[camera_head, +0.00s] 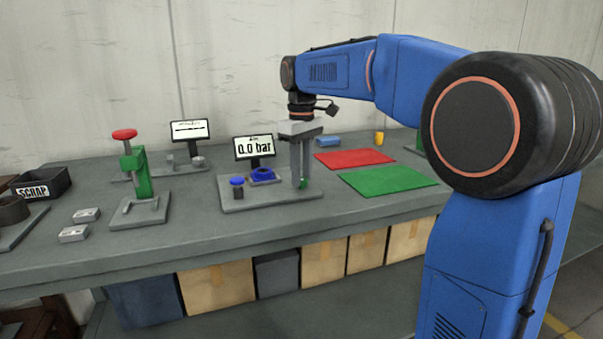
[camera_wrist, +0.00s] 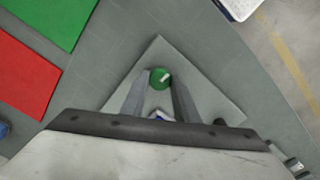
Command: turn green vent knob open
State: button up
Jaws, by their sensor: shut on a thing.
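The green vent knob (camera_wrist: 160,78) sits near a corner of a grey base plate (camera_wrist: 205,100) in the wrist view. It carries a pale line mark on its top. My gripper (camera_wrist: 160,88) points down with its fingers on either side of the knob, shut on it. In the head view my gripper (camera_head: 302,184) stands over the right end of the plate (camera_head: 245,203), and only a small green part of the knob (camera_head: 304,183) shows by the fingertips. A display (camera_head: 254,147) behind the plate reads 0.0 bar.
A blue knob (camera_head: 237,182) and a blue ring-shaped part (camera_head: 263,174) are on the same plate, left of my gripper. A red mat (camera_head: 354,158) and a green mat (camera_head: 388,180) lie to the right. A green press with a red top (camera_head: 125,134) stands further left.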

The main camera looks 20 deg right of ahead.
aim_at(302, 179)
jog(key=shift+n, duration=0.6)
jog(key=o, duration=1.1)
jog(key=shift+c, duration=0.2)
jog(key=shift+r, duration=0.1)
notch_tip(302, 179, up, 17)
jog(key=shift+r, duration=0.15)
